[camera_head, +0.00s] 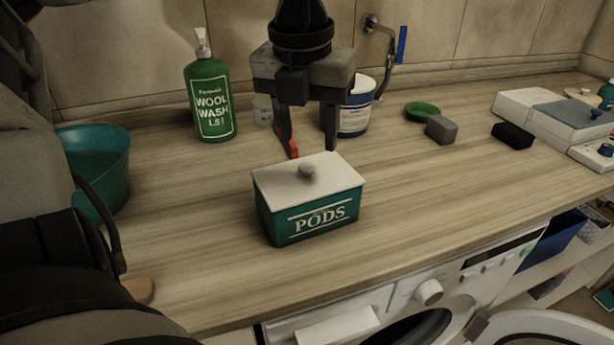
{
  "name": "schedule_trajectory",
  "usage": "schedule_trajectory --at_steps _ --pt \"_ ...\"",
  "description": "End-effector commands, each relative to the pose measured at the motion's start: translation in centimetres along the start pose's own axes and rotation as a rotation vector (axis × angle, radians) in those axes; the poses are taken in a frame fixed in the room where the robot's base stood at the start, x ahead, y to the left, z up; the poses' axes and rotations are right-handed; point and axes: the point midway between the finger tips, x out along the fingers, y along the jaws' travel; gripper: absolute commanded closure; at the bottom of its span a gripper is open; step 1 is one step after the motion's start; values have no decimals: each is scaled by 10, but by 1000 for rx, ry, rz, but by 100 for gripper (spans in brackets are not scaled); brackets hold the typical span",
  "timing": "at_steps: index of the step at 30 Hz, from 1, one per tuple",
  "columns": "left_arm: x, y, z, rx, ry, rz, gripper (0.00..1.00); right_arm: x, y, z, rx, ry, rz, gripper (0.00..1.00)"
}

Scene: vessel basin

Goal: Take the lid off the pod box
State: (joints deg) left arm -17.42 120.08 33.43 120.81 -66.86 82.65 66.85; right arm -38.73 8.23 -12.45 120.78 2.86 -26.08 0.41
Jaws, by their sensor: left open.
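The pod box (312,218) is green with "PODS" in white letters and stands on the wooden counter. Its cream lid (331,170) sits on top, with a round grey knob (307,170) in the middle. My left gripper (311,150) points down just above and behind the lid in the picture, with its fingers apart and nothing between them. The knob appears a little below the fingertips; I cannot tell the exact gap. My right gripper is not in view.
A green wool wash bottle (210,100) and a white-and-blue tub (356,112) stand behind. A teal bucket (100,165) is at left. A grey block (441,129) and a black block (512,135) lie right. The counter right of the box is clear.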

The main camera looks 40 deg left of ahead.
Motion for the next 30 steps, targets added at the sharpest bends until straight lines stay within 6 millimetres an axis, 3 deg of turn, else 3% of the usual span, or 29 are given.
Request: schedule_trajectory --at_steps 8,15,24,25,30 --pt "22 3 1 0 6 -2 52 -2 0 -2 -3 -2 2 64" --pt "56 8 6 0 5 0 52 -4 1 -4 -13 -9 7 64" --pt "63 8 6 -1 0 -2 52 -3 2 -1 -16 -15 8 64" --pt "63 8 6 -1 0 -1 54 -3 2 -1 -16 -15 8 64" --pt "63 8 6 0 0 -1 100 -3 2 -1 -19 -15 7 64"
